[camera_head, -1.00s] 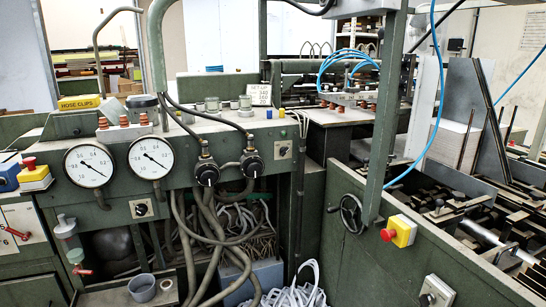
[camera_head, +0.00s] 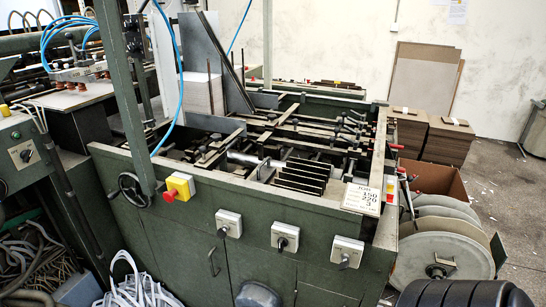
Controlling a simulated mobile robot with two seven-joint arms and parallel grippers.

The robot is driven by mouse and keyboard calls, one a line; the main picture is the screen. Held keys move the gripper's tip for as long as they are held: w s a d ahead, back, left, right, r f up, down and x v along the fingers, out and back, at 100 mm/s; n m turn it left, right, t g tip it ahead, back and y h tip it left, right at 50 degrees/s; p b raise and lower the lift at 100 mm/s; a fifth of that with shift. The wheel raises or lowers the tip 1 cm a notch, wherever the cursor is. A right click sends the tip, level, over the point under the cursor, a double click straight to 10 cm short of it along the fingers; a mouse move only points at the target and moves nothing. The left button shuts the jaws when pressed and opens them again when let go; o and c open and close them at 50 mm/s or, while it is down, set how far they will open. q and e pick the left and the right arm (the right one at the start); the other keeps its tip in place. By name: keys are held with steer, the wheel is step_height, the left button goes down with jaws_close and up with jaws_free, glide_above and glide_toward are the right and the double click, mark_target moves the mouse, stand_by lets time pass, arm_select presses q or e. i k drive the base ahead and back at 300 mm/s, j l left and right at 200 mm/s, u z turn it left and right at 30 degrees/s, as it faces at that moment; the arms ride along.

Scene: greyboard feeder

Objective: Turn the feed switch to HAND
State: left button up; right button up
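Three rotary switches with black knobs on light grey boxes sit in a row on the green machine's front panel: a left one (camera_head: 229,223), a middle one (camera_head: 285,237) and a right one (camera_head: 346,252). Another black knob switch (camera_head: 24,152) on a pale plate is on the green cabinet at the far left. The labels are too small to read, so I cannot tell which is the feed switch or where its knob points. Neither of my grippers is in view.
A red emergency button on a yellow box (camera_head: 179,187) and a black handwheel (camera_head: 133,190) project from the machine's front. A job card (camera_head: 362,198) lies on its right corner. Large grey reels (camera_head: 440,256) stand at the right, with grey floor (camera_head: 500,190) beyond.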

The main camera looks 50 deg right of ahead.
mark_target(282, 242)
steer(key=z, duration=1.55)
